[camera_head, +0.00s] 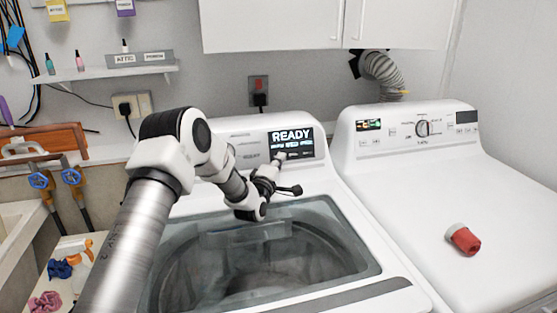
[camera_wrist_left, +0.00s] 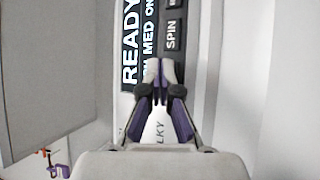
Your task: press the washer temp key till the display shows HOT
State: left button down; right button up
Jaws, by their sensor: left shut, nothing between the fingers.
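The washer (camera_head: 345,235) stands in the middle of the head view with its control panel at the back. Its display (camera_head: 292,136) reads READY, with a smaller line under it too blurred to read. In the left wrist view the display (camera_wrist_left: 131,45) appears turned sideways, with READY and part of a line ending in MED ON. A key marked SPIN (camera_wrist_left: 172,35) shows beside it. No temp key label is readable; my fingertips cover part of the key row. My left gripper (camera_wrist_left: 159,68) is shut and empty, its tips at that row. I cannot tell whether they touch.
A glass lid (camera_head: 330,235) covers the washer top below my arm. A dryer (camera_head: 420,190) stands to the right with a red-and-white item (camera_head: 463,239) on it. A shelf (camera_head: 105,72) and a wall cabinet (camera_head: 275,25) are above.

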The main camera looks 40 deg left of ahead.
pick_arm(q)
jog(key=shift+w+a+f+b, duration=0.1)
jog(key=shift+w+a+b, duration=0.1)
jog(key=shift+b, duration=0.2)
dwell(0.5)
jog(key=shift+d, duration=0.1)
jog(key=shift+s+d+r, duration=0.3)
jog(key=shift+s+d, duration=0.15)
dwell(0.4)
jog(key=shift+s+d+r+p, duration=0.15)
jog(key=shift+s+d+r, duration=0.15)
jog(key=shift+s+d, duration=0.25)
jog(key=shift+s+d+r+p, duration=0.15)
jog(key=shift+s+d+r, duration=0.1)
jog(key=shift+s+d, duration=0.35)
jog(key=shift+s+d+r+p, duration=0.15)
jog(key=shift+s+d+r, duration=0.2)
jog(key=shift+d, duration=0.3)
jog(key=shift+f, duration=0.1)
